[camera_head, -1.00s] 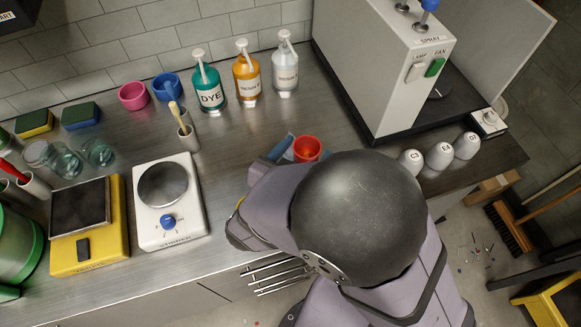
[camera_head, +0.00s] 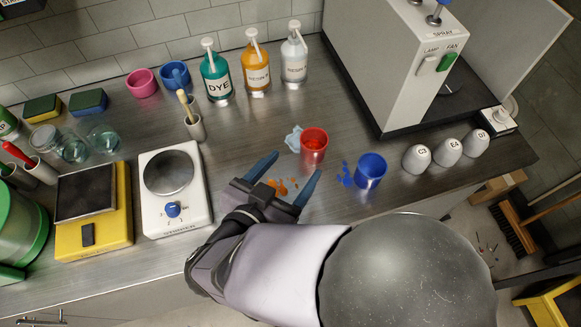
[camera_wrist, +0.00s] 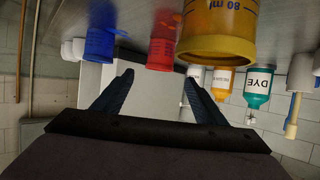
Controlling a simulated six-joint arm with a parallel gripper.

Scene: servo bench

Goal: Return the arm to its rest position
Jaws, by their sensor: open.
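My gripper (camera_head: 285,178) is open and empty, low over the middle of the bench, fingers pointing toward the back wall. Its two dark blue fingers also show apart in the wrist view (camera_wrist: 158,78). A red cup (camera_head: 313,147) stands just beyond the right finger, and a blue cup (camera_head: 370,171) stands to its right. In the upside-down wrist view, the red cup (camera_wrist: 163,45) and blue cup (camera_wrist: 100,40) appear with a large orange measuring cup (camera_wrist: 220,35) close by. I cannot make out that orange cup in the head view, where my gripper may hide it.
Orange (camera_head: 282,186), blue and pale splashes mark the bench. A stirrer plate (camera_head: 175,210) and yellow scale (camera_head: 120,235) stand left. Pump bottles (camera_head: 257,72) stand behind, a spray booth (camera_head: 385,80) back right, white labelled cups (camera_head: 448,153) at right.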

